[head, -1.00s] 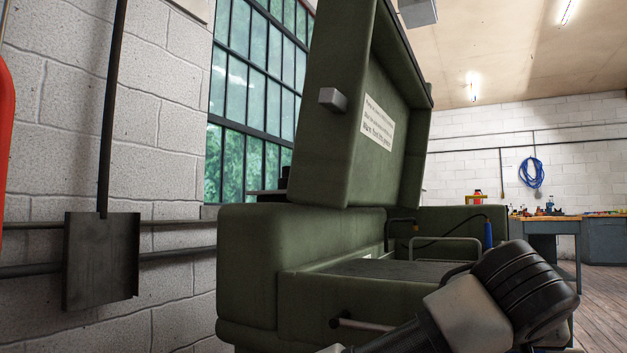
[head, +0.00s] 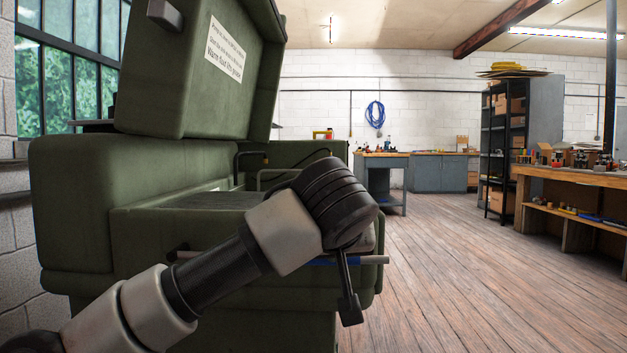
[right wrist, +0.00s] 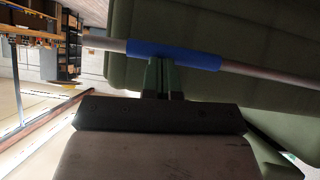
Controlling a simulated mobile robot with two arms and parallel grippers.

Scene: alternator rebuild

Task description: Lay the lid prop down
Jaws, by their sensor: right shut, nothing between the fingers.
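A grey rod (head: 372,260) with a blue sleeve (head: 323,261) runs nearly level across the front of the green washer (head: 150,235). No other lid prop shows, and I cannot tell for sure that this rod is it. The sleeve (right wrist: 175,55) shows large in the right wrist view. My right gripper (right wrist: 161,66) is shut and empty, its tips at the sleeve's near edge; I cannot tell if they touch. In the head view my wrist hides the fingers and part of the rod. The washer's lid (head: 190,75) stands open, tilted back. My left gripper is not in view.
A black hose and wire racks are in the washer's open tub. Blue-grey benches (head: 440,170) stand along the back wall. A black shelf (head: 505,150) and a wooden workbench (head: 575,185) are at the right. The plank floor (head: 470,280) between is clear.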

